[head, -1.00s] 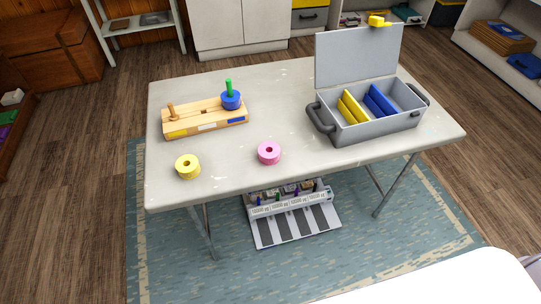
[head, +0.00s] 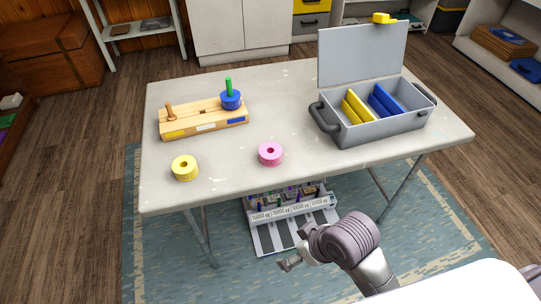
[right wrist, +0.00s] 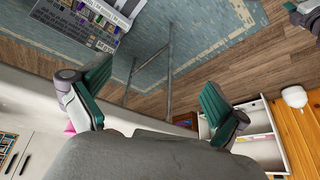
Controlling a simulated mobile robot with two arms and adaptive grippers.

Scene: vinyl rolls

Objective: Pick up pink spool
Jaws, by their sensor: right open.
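The pink spool (head: 270,153) lies flat on the grey table, near its front edge, with its hole facing up. My right gripper (head: 293,247) is in front of the table, low in the head view, apart from the spool. In the right wrist view its two teal-padded fingers (right wrist: 157,80) are spread wide with nothing between them. A small pink patch (right wrist: 70,130) shows beside the left finger there; I cannot tell if it is the spool. My left gripper is not in the head view.
A yellow spool (head: 184,168) lies left of the pink one. A wooden peg stand (head: 204,118) with a blue spool (head: 231,99) is behind. An open grey case (head: 375,132) stands at the right. The table's front edge (head: 300,184) lies between my right gripper and the spool.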

